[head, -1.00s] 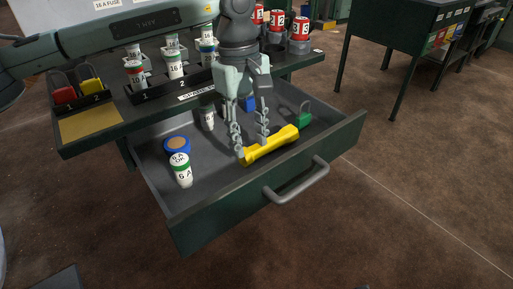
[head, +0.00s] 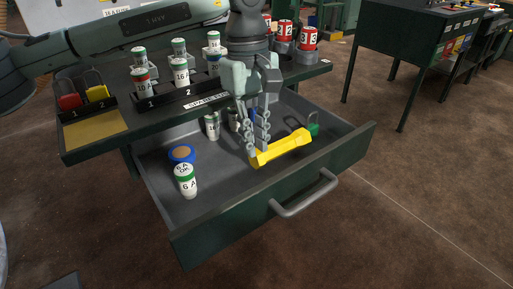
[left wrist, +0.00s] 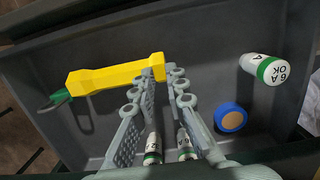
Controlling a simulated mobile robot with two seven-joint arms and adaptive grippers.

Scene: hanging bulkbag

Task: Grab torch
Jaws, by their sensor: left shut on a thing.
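The yellow torch (head: 285,147) is in the open drawer, near its front panel, tilted with its right end higher in the head view. My left gripper (head: 257,153) reaches down into the drawer, and its fingers are shut on the torch's left end. In the left wrist view the fingertips (left wrist: 160,74) close on one end of the torch (left wrist: 112,78), whose body extends to the left. The torch seems slightly above the drawer floor. My right gripper is not in view.
The drawer's left floor has free room.

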